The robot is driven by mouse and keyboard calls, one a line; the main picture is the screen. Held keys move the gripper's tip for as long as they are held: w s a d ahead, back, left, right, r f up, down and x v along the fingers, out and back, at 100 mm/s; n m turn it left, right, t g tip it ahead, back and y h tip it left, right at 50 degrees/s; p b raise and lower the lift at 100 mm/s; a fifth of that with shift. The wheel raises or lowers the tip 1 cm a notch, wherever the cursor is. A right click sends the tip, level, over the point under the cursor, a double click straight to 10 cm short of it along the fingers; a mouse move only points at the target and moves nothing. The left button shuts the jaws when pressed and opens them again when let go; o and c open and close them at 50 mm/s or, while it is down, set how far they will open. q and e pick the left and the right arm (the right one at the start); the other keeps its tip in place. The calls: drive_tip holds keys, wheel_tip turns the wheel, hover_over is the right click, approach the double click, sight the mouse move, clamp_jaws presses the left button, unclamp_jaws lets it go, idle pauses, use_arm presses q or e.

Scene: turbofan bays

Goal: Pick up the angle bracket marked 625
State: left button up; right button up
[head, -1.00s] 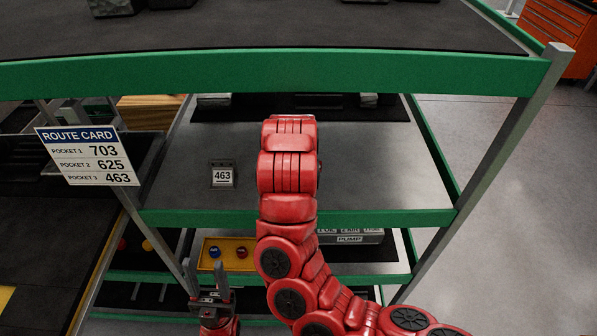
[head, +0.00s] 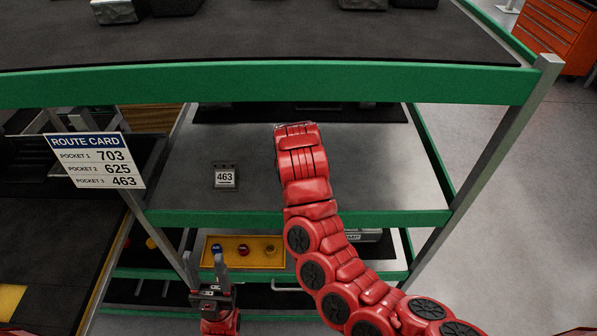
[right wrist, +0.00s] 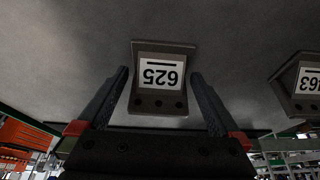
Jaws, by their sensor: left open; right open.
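The angle bracket marked 625 (right wrist: 161,77) shows in the right wrist view, dark grey with a white label upside down in the picture. My right gripper (right wrist: 160,88) is open, with one finger on each side of the bracket in that picture; no contact is visible. In the head view my red right arm reaches over the middle shelf, and its gripper and the 625 bracket are hidden. The bracket marked 463 (head: 225,176) stands on the shelf left of the arm; it also shows in the right wrist view (right wrist: 305,84). My left gripper (head: 207,268) is open and empty, low in front of the rack.
The middle shelf (head: 388,175) has a green front rail (head: 400,219) and is bare right of the arm. The top shelf (head: 300,42) overhangs it. A route card (head: 97,160) is at left. A yellow tray (head: 262,258) with small parts sits on the lower shelf.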

drive_tip(key=c, duration=1.2)
drive_tip(key=shift+c, duration=0.2)
